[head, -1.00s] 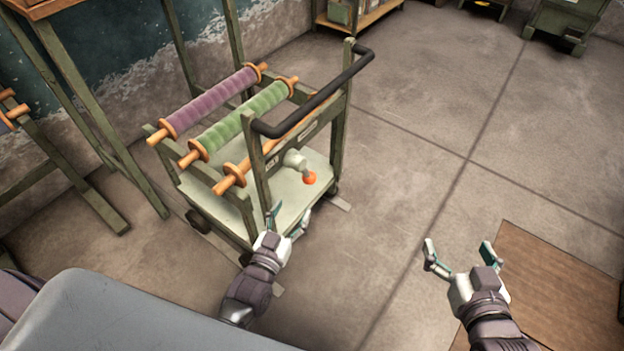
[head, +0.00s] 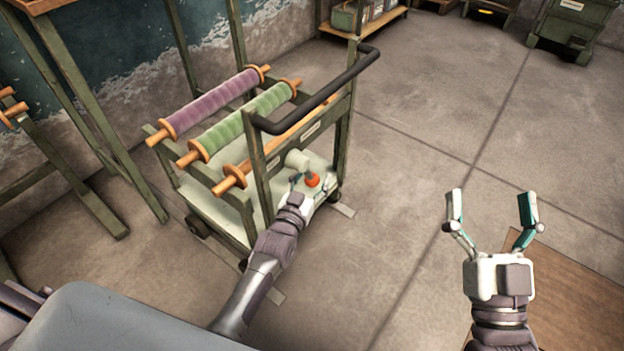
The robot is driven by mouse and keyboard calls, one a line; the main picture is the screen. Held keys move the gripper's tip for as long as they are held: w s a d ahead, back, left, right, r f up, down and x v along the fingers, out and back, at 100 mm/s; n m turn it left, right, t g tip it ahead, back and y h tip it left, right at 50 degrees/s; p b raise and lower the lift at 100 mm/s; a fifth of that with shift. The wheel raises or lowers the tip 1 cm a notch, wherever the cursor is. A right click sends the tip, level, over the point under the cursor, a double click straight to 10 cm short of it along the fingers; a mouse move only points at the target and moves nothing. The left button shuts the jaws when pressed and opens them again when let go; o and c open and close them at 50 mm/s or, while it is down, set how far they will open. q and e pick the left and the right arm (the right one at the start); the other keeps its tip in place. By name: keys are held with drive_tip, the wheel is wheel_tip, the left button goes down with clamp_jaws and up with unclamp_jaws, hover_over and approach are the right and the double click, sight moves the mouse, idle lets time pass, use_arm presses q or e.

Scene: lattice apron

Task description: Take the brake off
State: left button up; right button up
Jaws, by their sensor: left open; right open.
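A green wheeled cart (head: 215,215) stands left of centre with a black push handle (head: 318,95) along its top. On its near end a pale brake housing (head: 297,160) carries a lever with an orange-red knob (head: 312,180). My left gripper (head: 314,182) is open at the knob, with a finger to each side of it in the picture. Whether the fingers touch the knob I cannot tell. My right gripper (head: 492,215) is open and empty over the floor at the right, well away from the cart.
The cart bears a purple roll (head: 210,103) and a green roll (head: 243,124) on wooden rods. A brown board (head: 570,295) lies at the lower right. A grey surface (head: 120,320) fills the lower left. The floor (head: 440,130) right of the cart is clear.

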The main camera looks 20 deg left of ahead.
use_arm(q)
clamp_jaws()
idle(0.3)
